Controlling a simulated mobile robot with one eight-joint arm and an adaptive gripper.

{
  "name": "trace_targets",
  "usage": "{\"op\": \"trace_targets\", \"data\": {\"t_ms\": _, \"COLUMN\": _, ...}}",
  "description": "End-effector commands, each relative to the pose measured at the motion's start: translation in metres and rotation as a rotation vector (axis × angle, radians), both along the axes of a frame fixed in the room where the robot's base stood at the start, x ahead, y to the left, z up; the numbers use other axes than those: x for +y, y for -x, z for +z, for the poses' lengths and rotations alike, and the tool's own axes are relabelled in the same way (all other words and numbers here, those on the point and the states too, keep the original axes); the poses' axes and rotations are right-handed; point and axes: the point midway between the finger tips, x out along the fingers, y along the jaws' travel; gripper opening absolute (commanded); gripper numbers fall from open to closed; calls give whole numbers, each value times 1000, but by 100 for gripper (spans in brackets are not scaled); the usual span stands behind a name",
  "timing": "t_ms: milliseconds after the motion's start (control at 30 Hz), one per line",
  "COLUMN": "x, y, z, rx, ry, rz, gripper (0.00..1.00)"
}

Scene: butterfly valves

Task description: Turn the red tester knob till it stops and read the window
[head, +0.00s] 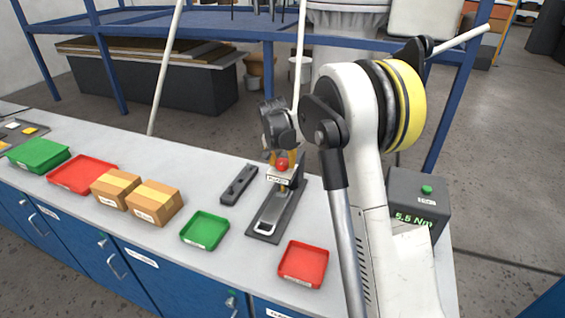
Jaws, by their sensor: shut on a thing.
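The red tester knob (282,164) sits on top of a small dark stand with a white label (279,178), at the back right of the bench. My gripper (282,158) comes down over the knob from above, its orange fingers shut at it. The fingers partly hide the knob, and its turn angle cannot be told. My arm stands in front of part of this box.
On the bench (150,235) are a green tray (205,230), a red tray (303,264), two cardboard boxes (155,203), a red tray (82,174) and a green tray (38,154) farther left. A dark bar (239,184) lies left of the stand. A blue rack (185,27) stands behind.

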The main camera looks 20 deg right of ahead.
Motion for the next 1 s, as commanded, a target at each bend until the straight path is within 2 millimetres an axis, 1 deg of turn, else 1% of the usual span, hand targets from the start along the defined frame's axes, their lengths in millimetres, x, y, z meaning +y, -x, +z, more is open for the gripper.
{"op": "trace_targets", "data": {"t_ms": 300, "x": 0, "y": 1, "z": -1, "rx": 2, "ry": -1, "rz": -105, "gripper": 10}}
{"op": "trace_targets", "data": {"t_ms": 800, "x": 0, "y": 1, "z": -1, "rx": 3, "ry": -1, "rz": -123, "gripper": 10}}
{"op": "trace_targets", "data": {"t_ms": 833, "x": 0, "y": 1, "z": -1, "rx": 2, "ry": -2, "rz": -122, "gripper": 47}}
{"op": "trace_targets", "data": {"t_ms": 867, "x": 0, "y": 1, "z": -1, "rx": 2, "ry": -2, "rz": -122, "gripper": 56}}
{"op": "trace_targets", "data": {"t_ms": 900, "x": 0, "y": 1, "z": -1, "rx": 2, "ry": -2, "rz": -122, "gripper": 64}}
{"op": "trace_targets", "data": {"t_ms": 1000, "x": 0, "y": 1, "z": -1, "rx": 2, "ry": -1, "rz": -121, "gripper": 64}}
